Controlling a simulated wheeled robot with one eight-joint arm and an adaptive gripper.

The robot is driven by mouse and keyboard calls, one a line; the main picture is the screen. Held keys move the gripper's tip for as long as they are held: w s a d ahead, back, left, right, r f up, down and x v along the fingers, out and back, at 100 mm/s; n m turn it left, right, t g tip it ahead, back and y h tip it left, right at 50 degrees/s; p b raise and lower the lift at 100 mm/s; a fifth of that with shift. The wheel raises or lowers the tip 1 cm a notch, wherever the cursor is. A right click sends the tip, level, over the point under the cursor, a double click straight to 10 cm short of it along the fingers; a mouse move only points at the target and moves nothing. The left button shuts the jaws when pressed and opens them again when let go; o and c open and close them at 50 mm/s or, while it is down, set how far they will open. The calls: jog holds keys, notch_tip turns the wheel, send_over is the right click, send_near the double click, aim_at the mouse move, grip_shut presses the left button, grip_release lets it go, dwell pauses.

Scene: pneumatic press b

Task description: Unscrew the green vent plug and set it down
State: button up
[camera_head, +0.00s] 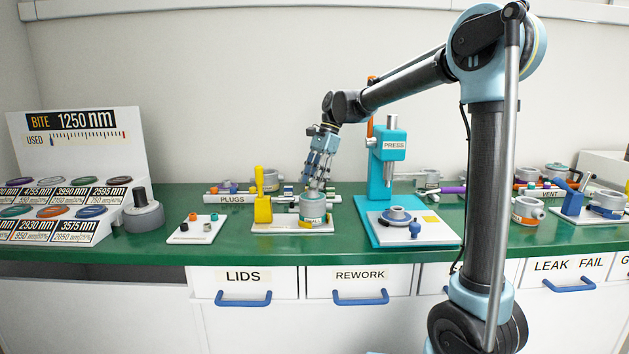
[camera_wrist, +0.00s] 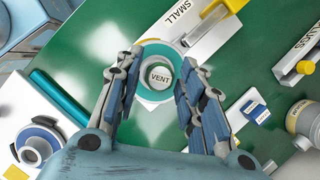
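A grey round pot with a teal band (camera_head: 313,206) stands on a white plate on the green bench. In the wrist view, a teal ring (camera_wrist: 183,51) surrounds a pale round cap marked VENT (camera_wrist: 160,77). I cannot clearly make out a separate green vent plug on it. My gripper (camera_head: 318,187) points down just above the pot. In the wrist view, the fingers of my gripper (camera_wrist: 162,58) are apart, one on each side of the VENT cap, with gaps between. Whether the fingertips reach down to the cap's height is unclear.
A yellow upright clamp (camera_head: 263,207) stands close left of the pot. A teal press (camera_head: 384,165) stands to its right. A small white tray (camera_head: 186,238) with several small plugs lies left. A rail marked PLUGS (camera_head: 232,199) is behind. Green bench is bare between tray and plate.

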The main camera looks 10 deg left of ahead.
jog(key=shift+m, duration=0.3)
jog(key=shift+m+t+y, duration=0.3)
jog(key=shift+m, duration=0.5)
jog(key=shift+m+t, duration=0.4)
jog(key=shift+m, duration=0.5)
jog(key=c, duration=0.6)
jog(key=shift+n+g, duration=0.4)
jog(key=shift+n, duration=0.5)
